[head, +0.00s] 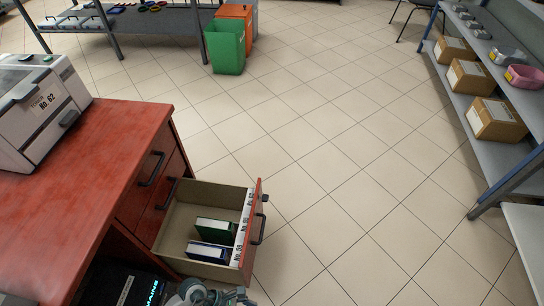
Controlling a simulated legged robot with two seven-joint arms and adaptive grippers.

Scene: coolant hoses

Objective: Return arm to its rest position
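Grey mechanical parts of my arm (208,294) show at the bottom edge, left of centre, just below the open drawer (190,193). They seem to belong to my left arm, and its fingertips cannot be made out. My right gripper is out of view. The drawer is pulled out of the red desk (85,190). A green book-like item (215,228) and a blue one (208,249) lie in it, near white labelled strips (243,225) by the drawer front. No item is visibly held.
A white machine (45,110) stands on the desk. A dark box (120,287) is below the desk at bottom left. Green (226,48) and orange bins stand at the back. Shelves with cardboard boxes (495,119) line the right. The tiled floor between is clear.

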